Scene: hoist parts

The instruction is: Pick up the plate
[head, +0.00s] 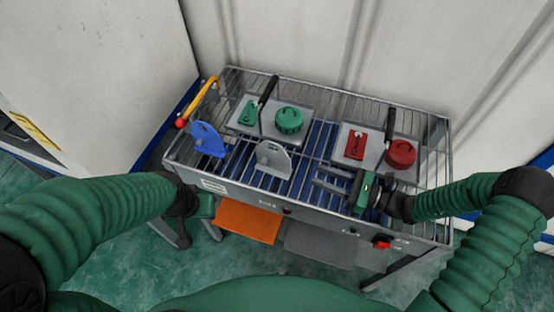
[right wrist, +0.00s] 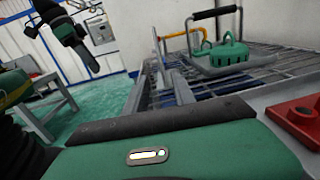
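A grey upright plate (head: 274,158) with a hole stands on the wire-topped table (head: 300,205), front and centre. A blue upright plate (head: 208,139) of similar shape stands to its left. I cannot tell which of them the task means. My right gripper (head: 333,180) is over the table, right of the grey plate and apart from it. Its two dark fingers point left, spread with an empty gap. My left gripper (head: 202,206) is by the table's front left corner; its fingers are not clear. It also shows in the right wrist view (right wrist: 68,35).
Two handled trays carry green parts (head: 289,120) and red parts (head: 401,154) at the back. A yellow bar (head: 204,96) with a red end is at the left edge. An orange panel (head: 248,222) and a grey panel (head: 318,245) show below the front edge.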

